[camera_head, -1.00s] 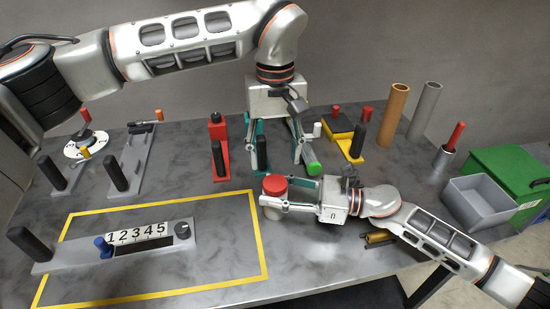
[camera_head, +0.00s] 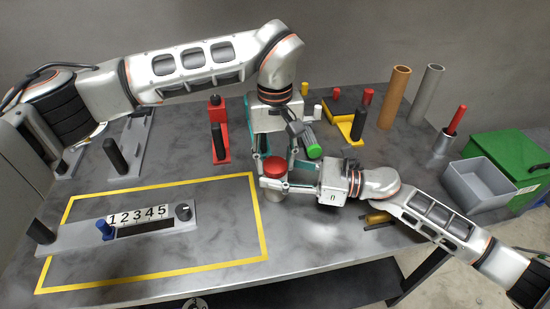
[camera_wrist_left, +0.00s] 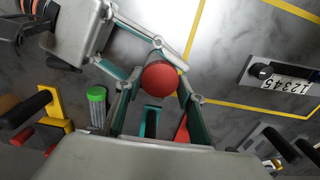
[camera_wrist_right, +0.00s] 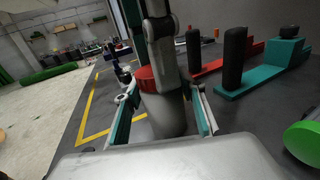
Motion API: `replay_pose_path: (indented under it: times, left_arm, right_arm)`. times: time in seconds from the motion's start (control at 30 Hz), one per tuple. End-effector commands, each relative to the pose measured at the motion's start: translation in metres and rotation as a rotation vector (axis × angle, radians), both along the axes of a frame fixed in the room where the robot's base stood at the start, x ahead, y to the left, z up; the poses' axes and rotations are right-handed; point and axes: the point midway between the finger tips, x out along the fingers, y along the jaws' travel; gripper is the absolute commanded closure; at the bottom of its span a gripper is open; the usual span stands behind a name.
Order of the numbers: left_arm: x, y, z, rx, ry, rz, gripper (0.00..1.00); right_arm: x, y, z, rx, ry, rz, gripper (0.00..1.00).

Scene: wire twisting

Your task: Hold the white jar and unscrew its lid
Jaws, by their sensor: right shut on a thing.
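The white jar (camera_head: 272,195) with its round red lid (camera_head: 275,167) is upright above the table at the centre. In the right wrist view the jar body (camera_wrist_right: 165,115) stands between my right fingers. My right gripper (camera_head: 274,187) comes from the right and is shut on the jar body below the lid. My left gripper (camera_head: 275,162) points down from above, its fingers at the lid's height. In the left wrist view the red lid (camera_wrist_left: 160,77) shows between the spread left fingers, with small gaps beside it, so the left gripper looks open.
A green-capped cylinder (camera_head: 314,150) is close behind my right gripper. A red block stand (camera_head: 217,115) and a yellow bracket (camera_head: 350,129) stand further back. A number panel (camera_head: 140,216) lies inside yellow tape at the left. A grey bin (camera_head: 480,178) is at the right.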

Motion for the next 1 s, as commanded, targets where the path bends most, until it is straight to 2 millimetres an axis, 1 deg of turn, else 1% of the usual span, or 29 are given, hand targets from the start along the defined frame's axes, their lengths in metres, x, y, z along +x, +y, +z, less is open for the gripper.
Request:
replay_pose_path:
  times: [0.03, 0.07, 0.13, 0.17, 0.2, 0.57, 0.83, 1.0]
  left_arm:
    - [0.0, 0.0, 0.0, 0.0, 0.0, 0.0, 0.82]
    - [0.0, 0.0, 0.0, 0.0, 0.0, 0.0, 0.87]
    - [0.0, 0.0, 0.0, 0.0, 0.0, 0.0, 0.88]
    - [0.0, 0.0, 0.0, 0.0, 0.0, 0.0, 0.54]
    - [0.0, 0.0, 0.0, 0.0, 0.0, 0.0, 0.45]
    - [0.0, 0.0, 0.002, 0.0, -0.001, 0.0, 0.45]
    - [0.001, 0.0, 0.035, 0.001, -0.004, 0.0, 0.45]
    - [0.0, 0.0, 0.045, 0.0, -0.001, 0.0, 0.45]
  right_arm:
    - [0.0, 0.0, 0.0, 0.0, 0.0, 0.0, 1.0]
    - [0.0, 0.0, 0.0, 0.0, 0.0, 0.0, 1.0]
    - [0.0, 0.0, 0.0, 0.0, 0.0, 0.0, 1.0]
    - [0.0, 0.0, 0.0, 0.0, 0.0, 0.0, 1.0]
    - [0.0, 0.0, 0.0, 0.0, 0.0, 0.0, 1.0]
    - [0.0, 0.0, 0.0, 0.0, 0.0, 0.0, 1.0]
    - [0.0, 0.0, 0.0, 0.0, 0.0, 0.0, 1.0]
    - [0.0, 0.0, 0.0, 0.0, 0.0, 0.0, 1.0]
